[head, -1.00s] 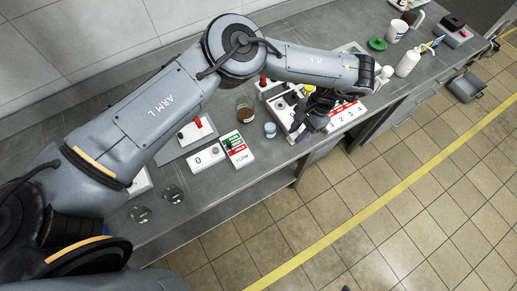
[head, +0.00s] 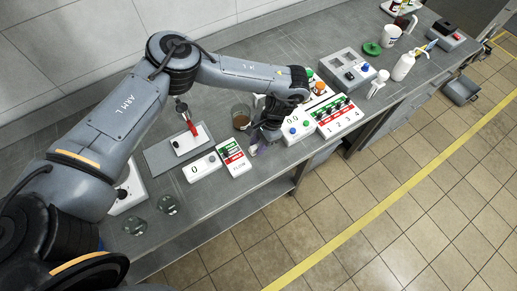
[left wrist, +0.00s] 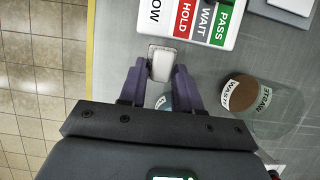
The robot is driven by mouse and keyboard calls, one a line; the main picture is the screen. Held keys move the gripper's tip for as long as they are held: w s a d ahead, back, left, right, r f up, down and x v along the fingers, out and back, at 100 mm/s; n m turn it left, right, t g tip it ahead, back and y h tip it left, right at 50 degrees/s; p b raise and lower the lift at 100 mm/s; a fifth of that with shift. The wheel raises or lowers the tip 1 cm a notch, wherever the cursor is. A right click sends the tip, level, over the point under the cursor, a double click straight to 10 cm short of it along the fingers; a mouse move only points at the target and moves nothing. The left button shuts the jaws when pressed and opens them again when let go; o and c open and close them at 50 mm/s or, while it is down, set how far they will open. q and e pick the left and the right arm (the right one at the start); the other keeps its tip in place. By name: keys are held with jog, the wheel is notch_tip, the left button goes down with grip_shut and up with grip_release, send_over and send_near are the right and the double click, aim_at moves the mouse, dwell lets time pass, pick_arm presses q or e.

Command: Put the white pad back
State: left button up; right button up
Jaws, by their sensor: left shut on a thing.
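The white pad (left wrist: 162,63), a small pale rounded block, is between the purple fingertips of my left gripper (left wrist: 159,76) in the left wrist view. The gripper is shut on it. In the head view my left gripper (head: 255,147) points down over the bench near its front edge, right of the PASS/WAIT/HOLD card (head: 233,157). The pad is too small and covered there to make out clearly. That card also shows just beyond the pad in the left wrist view (left wrist: 195,18). I cannot tell whether the pad touches the bench. My right gripper is out of view.
A jar with brown contents (head: 241,116), labelled WASTE in the left wrist view (left wrist: 238,92), stands close to the gripper.

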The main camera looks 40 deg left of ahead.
pick_arm(q)
jog(key=shift+f+b, duration=0.6)
jog(key=shift+f, duration=1.35)
jog(key=shift+f, duration=0.15)
jog(key=o, duration=0.9)
jog(key=shift+o, duration=0.2)
jog(key=shift+w+d+r, duration=0.1)
jog(key=shift+w+r, duration=0.05)
jog(key=shift+r, duration=0.4)
jog(key=p+v, duration=0.2)
jog(key=v, duration=0.9)
jog(key=shift+r, duration=0.1)
